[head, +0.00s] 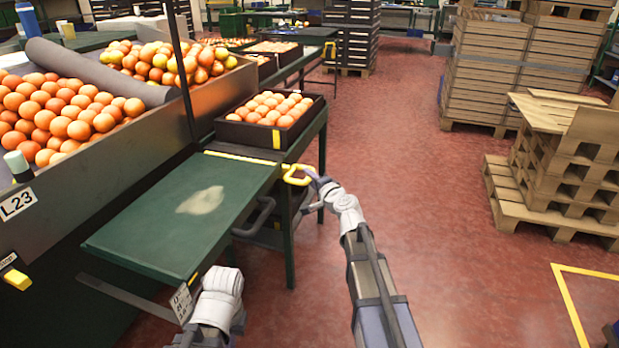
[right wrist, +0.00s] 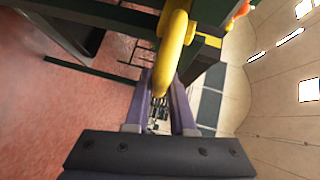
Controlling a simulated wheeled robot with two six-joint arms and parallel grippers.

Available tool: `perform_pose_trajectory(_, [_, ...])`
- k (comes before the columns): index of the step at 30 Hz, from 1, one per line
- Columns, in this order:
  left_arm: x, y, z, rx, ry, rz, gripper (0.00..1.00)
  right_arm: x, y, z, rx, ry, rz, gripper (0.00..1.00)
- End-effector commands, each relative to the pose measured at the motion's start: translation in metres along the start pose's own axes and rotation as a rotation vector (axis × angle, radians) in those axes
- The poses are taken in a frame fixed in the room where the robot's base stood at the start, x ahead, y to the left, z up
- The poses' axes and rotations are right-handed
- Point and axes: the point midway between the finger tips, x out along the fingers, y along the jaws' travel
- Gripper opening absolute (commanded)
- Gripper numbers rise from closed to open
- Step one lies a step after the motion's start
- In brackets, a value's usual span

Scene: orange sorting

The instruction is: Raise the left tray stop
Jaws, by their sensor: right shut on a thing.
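A yellow looped handle (head: 298,180) sticks out at the right front corner of the tray stand, by the near edge of the crate of oranges (head: 222,128). A yellow-edged bar (head: 243,158) lies low along the front of that crate, level with the green table's far edge. My right gripper (head: 313,178) is shut on the yellow handle. In the right wrist view the yellow handle (right wrist: 172,45) runs down between my fingers (right wrist: 160,105). My left arm shows at the bottom of the head view, but its gripper does not show.
The green table (head: 150,235) with a worn patch stands before the crate. A bin wall (head: 60,205) with many oranges is on the left. Wooden pallets (head: 560,220) stand on the right. The red floor between is clear.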

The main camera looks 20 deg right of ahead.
Motion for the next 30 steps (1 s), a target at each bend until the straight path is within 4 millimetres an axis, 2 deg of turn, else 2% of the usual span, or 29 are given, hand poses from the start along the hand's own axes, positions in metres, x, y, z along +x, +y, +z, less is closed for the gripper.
perform_pose_trajectory(5, [-0.006, -0.001, 0.0, 0.0, 0.0, 0.0, 0.0, -0.001, -0.006, -0.001, 0.0, 0.0, 0.0, 0.0])
perform_pose_trajectory(15, [-0.048, -0.005, 0.003, 0.005, -0.001, -0.001, 0.0, -0.007, -0.048, -0.007, 0.001, 0.001, 0.0, 0.0])
perform_pose_trajectory(26, [-0.05, -0.005, 0.003, 0.006, -0.001, -0.002, 0.0, -0.006, -0.05, -0.008, 0.005, 0.005, -0.003, 0.0])
perform_pose_trajectory(27, [-0.05, -0.005, 0.003, 0.006, -0.001, -0.002, 0.0, -0.006, -0.05, -0.009, 0.005, 0.005, -0.003, 0.26])
perform_pose_trajectory(30, [-0.05, -0.005, 0.003, 0.006, -0.001, -0.002, 0.0, -0.007, -0.05, -0.008, 0.004, 0.004, -0.002, 0.37])
